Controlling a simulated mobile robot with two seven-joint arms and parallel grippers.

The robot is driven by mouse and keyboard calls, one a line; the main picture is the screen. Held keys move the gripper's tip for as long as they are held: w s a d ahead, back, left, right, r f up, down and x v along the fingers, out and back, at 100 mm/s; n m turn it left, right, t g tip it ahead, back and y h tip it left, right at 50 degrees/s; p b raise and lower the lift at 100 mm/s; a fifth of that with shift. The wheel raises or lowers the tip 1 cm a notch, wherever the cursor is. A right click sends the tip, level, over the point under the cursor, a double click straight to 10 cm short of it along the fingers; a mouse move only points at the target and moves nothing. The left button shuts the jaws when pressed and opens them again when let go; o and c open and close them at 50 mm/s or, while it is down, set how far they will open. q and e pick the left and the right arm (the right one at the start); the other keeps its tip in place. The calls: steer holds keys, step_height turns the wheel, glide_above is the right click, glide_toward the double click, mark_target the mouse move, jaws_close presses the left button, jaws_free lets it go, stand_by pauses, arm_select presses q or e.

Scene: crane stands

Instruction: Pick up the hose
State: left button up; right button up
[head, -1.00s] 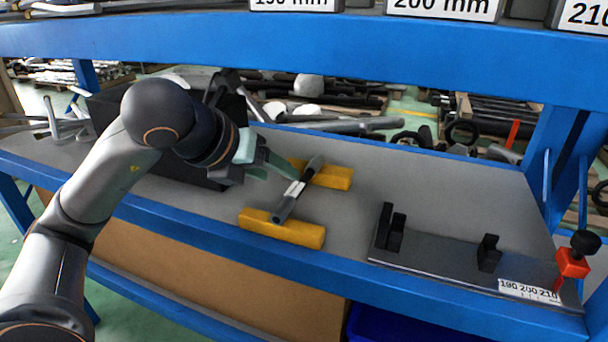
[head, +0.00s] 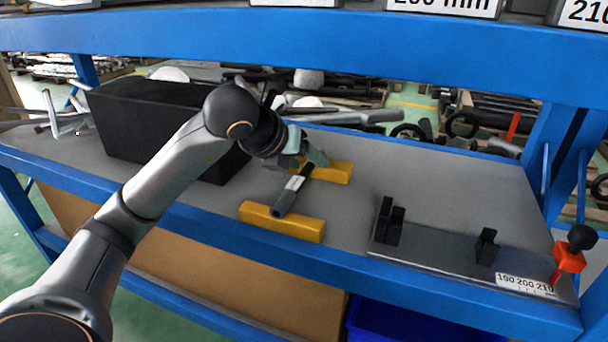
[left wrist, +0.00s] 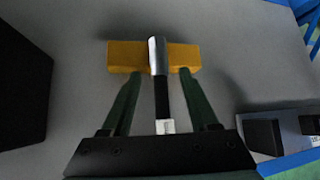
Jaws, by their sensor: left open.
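The hose (head: 293,190) is a short dark tube with a white label, resting across two yellow blocks, a near one (head: 281,222) and a far one (head: 331,172). It also shows in the left wrist view (left wrist: 161,92), running between the fingers with a shiny end on a yellow block (left wrist: 125,56). My left gripper (head: 312,158) has green fingers and is at the far part of the hose. In the left wrist view the open fingers (left wrist: 154,82) stand on either side of the hose, with gaps on both sides. My right gripper is not in view.
A black box (head: 130,125) stands left of the hose, behind my left arm. A measuring fixture (head: 450,258) with black posts and a red clamp (head: 570,260) is at the right. A blue shelf beam (head: 300,45) crosses above.

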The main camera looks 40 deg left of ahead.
arm_select(q)
steer(key=shift+c, duration=0.3)
jaws_close()
steer(key=shift+r, duration=0.1)
stand_by(1.0)
